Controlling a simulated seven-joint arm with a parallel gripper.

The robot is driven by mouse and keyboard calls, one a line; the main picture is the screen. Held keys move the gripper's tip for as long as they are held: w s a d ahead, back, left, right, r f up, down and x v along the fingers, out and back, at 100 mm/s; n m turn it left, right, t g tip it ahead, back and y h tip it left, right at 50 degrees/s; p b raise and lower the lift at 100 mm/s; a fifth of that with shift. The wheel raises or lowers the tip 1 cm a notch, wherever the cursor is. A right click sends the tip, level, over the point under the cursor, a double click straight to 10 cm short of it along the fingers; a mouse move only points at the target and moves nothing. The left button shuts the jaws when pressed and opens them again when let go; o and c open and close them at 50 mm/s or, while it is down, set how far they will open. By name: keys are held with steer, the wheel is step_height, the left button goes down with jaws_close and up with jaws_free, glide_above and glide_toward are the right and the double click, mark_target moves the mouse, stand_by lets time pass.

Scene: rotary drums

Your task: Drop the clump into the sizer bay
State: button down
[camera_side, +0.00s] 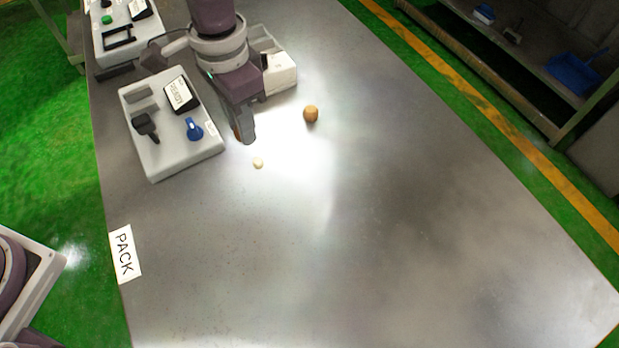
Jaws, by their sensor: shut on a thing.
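My gripper (245,138) is low over the metal table, just right of a grey control box. It is shut on a brown thing (237,132), of which only a sliver shows at the fingertips; I cannot tell its full shape. A round brown lump (311,114) sits on the table to the right of my gripper. A small pale lump (258,163) lies on the table just below the gripper. A white open-topped bin (283,76) stands behind my gripper, partly hidden by the arm. No label reading sizer shows.
The control box (166,158) has a black lever, a blue knob and a tilted label plate. Another control box (122,40) stands at the top left. A PACK sign (124,254) lies at the table's left edge. The table (400,220) is clear at the centre and right.

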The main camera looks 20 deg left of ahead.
steer(key=m, duration=0.2)
glide_toward(283, 195)
step_height(283, 195, down, 6)
steer(key=shift+f, duration=0.1)
steer(key=c, duration=1.2)
jaws_free()
steer(key=shift+f, duration=0.1)
steer(key=shift+c, duration=0.2)
step_height(283, 195, up, 12)
